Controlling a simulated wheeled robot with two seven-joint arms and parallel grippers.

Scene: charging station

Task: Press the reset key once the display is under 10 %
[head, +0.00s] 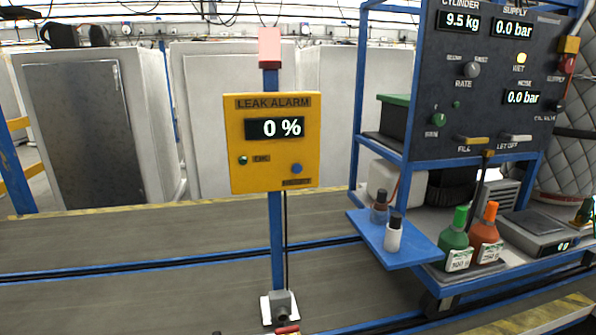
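The yellow leak alarm box (272,180) stands on a blue post in the middle of the head view, facing me. Its display (275,128) reads 0 %. A round blue key (297,168) sits at the lower right of the box front, above a small label too blurred to read surely. A small green lamp or button (243,160) is at the lower left beside another label. Nothing covers the box front. Neither of my grippers shows in this view.
A red lamp (270,47) tops the post. At right, a blue-framed cart carries a dark panel (440,120) with displays, knobs and levers. A blue shelf (410,248) with small bottles juts toward the post. Green (455,240) and orange (486,232) bottles stand beside it.

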